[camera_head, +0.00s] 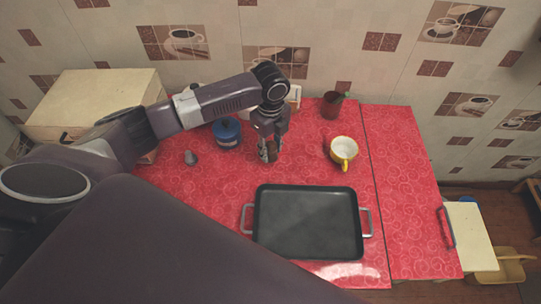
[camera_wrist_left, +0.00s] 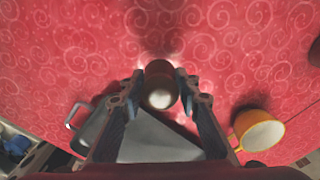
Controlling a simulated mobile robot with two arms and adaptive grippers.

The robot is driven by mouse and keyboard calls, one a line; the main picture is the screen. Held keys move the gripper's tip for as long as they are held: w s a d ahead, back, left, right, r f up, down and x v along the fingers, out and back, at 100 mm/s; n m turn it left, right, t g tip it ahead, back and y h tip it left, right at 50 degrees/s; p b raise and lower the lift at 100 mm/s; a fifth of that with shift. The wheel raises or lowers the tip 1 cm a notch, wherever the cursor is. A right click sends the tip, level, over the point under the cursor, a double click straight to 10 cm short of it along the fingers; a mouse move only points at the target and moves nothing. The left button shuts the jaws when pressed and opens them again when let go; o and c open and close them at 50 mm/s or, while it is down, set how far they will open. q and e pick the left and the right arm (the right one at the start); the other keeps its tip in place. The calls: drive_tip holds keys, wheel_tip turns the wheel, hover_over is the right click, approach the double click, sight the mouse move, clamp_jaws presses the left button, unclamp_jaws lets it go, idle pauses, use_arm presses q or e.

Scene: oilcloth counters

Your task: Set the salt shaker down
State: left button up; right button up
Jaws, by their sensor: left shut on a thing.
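My left gripper (camera_head: 268,153) is over the red patterned counter, behind the black tray. It is shut on a small brown cylinder with a pale round end, which I take as the salt shaker (camera_wrist_left: 160,85). In the left wrist view the shaker sits between the two fingertips of the gripper (camera_wrist_left: 159,88). In the head view the fingers mostly hide it. I cannot tell whether its base touches the counter (camera_head: 300,170). My right gripper is not in view.
A black tray (camera_head: 307,222) with side handles lies in front. A yellow cup (camera_head: 344,151) is right of the gripper, a dark red pot (camera_head: 331,106) behind it. A blue canister (camera_head: 227,133) and a small grey object (camera_head: 190,158) are left. Bare counter lies between gripper and cup.

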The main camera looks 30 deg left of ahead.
sight(271, 144)
use_arm(q)
drive_tip(key=shift+f, duration=2.25)
drive_tip(key=shift+f, duration=0.2)
drive_tip(key=o, duration=1.2)
drive_tip(key=shift+c, duration=0.2)
wheel_tip(271, 144, up, 12)
drive_tip(key=shift+r+b, duration=0.25)
drive_tip(key=shift+b, duration=0.1)
drive_tip(key=shift+s+f, duration=0.1)
